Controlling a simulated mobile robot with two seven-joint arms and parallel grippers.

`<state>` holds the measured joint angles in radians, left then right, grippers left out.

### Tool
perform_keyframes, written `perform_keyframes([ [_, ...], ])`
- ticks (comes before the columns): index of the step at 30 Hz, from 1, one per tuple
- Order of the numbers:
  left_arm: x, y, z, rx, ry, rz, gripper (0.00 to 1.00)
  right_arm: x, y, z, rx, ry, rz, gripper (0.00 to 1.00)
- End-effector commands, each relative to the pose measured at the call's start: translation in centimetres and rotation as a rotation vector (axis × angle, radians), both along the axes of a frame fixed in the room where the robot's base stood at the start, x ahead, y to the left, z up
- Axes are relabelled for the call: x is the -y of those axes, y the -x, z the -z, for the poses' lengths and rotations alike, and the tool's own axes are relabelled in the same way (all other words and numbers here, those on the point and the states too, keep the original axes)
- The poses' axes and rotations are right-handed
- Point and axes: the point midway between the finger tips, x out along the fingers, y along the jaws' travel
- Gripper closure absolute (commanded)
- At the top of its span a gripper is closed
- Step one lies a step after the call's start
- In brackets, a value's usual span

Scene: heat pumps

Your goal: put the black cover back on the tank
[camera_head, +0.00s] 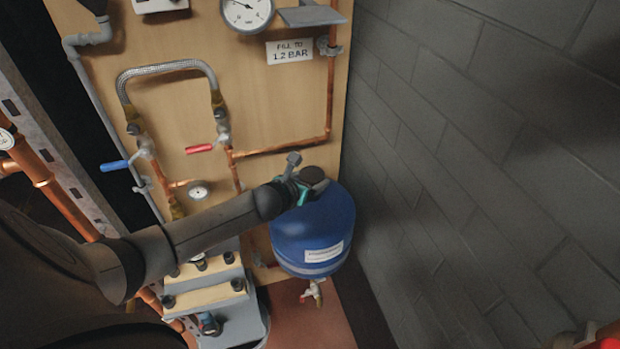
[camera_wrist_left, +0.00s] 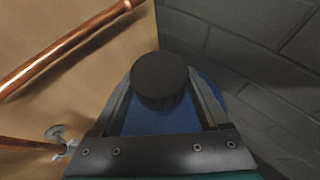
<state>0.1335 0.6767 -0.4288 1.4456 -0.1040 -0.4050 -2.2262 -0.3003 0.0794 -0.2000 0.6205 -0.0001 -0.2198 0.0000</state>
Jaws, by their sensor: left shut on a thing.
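The blue tank (camera_head: 308,232) with a white label stands upright against the wooden board, next to the grey wall. The black cover (camera_head: 313,175) is a short dark cylinder at the end of my left arm. My left gripper (camera_head: 308,186) is shut on it, above the tank's top in the head view. In the left wrist view the cover (camera_wrist_left: 160,78) sits between the two fingers of the gripper (camera_wrist_left: 161,90), with the blue tank (camera_wrist_left: 160,122) behind it. The top of the tank is partly hidden, and I cannot tell whether the cover touches it. My right gripper is not in view.
Copper pipes (camera_head: 285,146), a red-handled valve (camera_head: 200,148), a blue-handled valve (camera_head: 115,165) and a gauge (camera_head: 247,12) are on the wooden board (camera_head: 285,90). A block wall (camera_head: 450,190) rises close to the tank's right. A small valve (camera_head: 313,293) hangs below the tank.

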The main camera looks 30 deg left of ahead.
Motion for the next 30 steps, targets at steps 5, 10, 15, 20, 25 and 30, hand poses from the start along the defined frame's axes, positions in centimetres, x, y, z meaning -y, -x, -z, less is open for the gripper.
perform_keyframes([
  [5,-0.02,-0.02,-0.02,0.001,0.0,0.0,1.0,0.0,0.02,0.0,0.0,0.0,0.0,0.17],
  [10,-0.03,-0.02,0.05,0.001,-0.001,0.0,1.0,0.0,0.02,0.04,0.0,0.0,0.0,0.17],
  [15,-0.04,-0.02,0.32,0.001,-0.002,0.001,1.0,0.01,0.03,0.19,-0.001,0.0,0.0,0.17],
  [20,-0.06,-0.02,0.66,0.001,-0.001,0.0,1.0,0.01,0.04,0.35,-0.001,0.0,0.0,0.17],
  [25,-0.05,-0.01,0.91,0.0,-0.001,0.0,1.0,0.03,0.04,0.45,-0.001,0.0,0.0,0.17],
  [30,-0.05,-0.01,0.89,0.001,-0.001,0.0,1.0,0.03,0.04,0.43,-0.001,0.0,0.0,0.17],
])
